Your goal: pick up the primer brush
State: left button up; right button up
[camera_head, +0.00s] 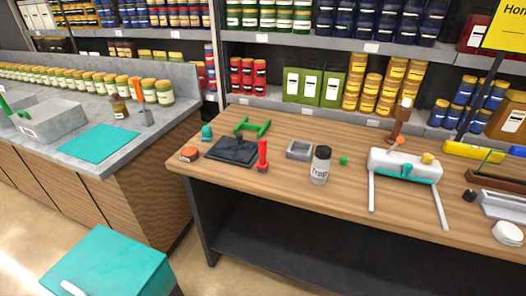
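I cannot tell for sure which thing is the primer brush. A white jar with a black lid (320,165) and partly legible lettering stands upright on the wooden table. A red upright tool (263,154) stands to its left, beside a dark plate (234,150). A brown upright piece with a pale tip (402,118) stands behind a white device with a teal strip (405,166). Neither of my grippers is in view.
The wooden table (285,192) also holds a grey tray (299,149), a green frame (252,126) and a red-orange disc (189,153). A teal box (112,262) stands on the floor at the lower left. Stocked shelves line the back. The table's front left is clear.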

aim_at(262, 166)
jog(key=k, duration=1.3)
jog(key=z, duration=0.75)
jog(key=i, duration=1.25)
jog(key=u, duration=0.05)
